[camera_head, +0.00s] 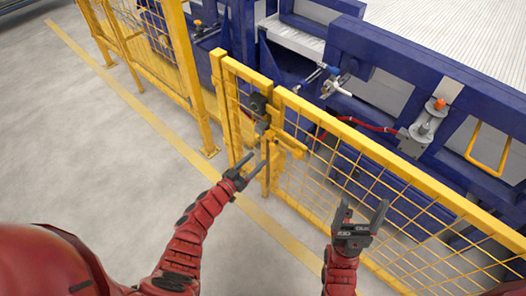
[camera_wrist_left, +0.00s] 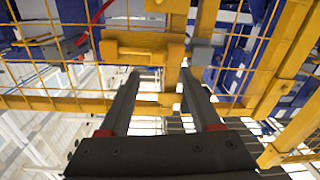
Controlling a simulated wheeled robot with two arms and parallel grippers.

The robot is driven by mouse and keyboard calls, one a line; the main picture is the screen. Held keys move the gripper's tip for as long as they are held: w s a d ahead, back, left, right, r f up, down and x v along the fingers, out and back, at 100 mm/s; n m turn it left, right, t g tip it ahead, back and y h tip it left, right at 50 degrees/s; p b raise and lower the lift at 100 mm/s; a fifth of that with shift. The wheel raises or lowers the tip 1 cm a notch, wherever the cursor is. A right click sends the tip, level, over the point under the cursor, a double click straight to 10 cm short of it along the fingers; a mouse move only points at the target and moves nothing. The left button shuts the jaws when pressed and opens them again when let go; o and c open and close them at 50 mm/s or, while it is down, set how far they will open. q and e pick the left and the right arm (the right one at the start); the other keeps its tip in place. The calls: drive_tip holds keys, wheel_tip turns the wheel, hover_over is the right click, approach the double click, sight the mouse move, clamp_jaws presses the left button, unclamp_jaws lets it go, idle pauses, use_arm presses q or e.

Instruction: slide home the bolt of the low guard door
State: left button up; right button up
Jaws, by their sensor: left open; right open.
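The low yellow mesh guard door (camera_head: 365,150) stands in the fence line in front of the blue machine. A yellow bolt assembly (camera_head: 290,142) sits near its left upright; it also shows in the left wrist view (camera_wrist_left: 145,48), with a small grey block (camera_wrist_left: 202,53) just right of it. My left gripper (camera_head: 257,159) is open in front of the door's left upright, just below the bolt. In the left wrist view its fingers (camera_wrist_left: 160,74) point toward the bolt, with a yellow upright piece between the tips; contact cannot be told. My right gripper (camera_head: 364,204) is open and empty in front of the mesh.
A taller yellow fence (camera_head: 150,50) runs off to the upper left. The blue machine (camera_head: 385,75) with a red hose (camera_head: 365,123) lies behind the door. A yellow line (camera_head: 140,105) marks the grey floor, which is clear at left.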

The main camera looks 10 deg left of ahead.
use_arm(q)
drive_tip(key=v, duration=1)
drive_tip(key=shift+s+a, duration=0.1)
drive_tip(key=shift+a, duration=0.05)
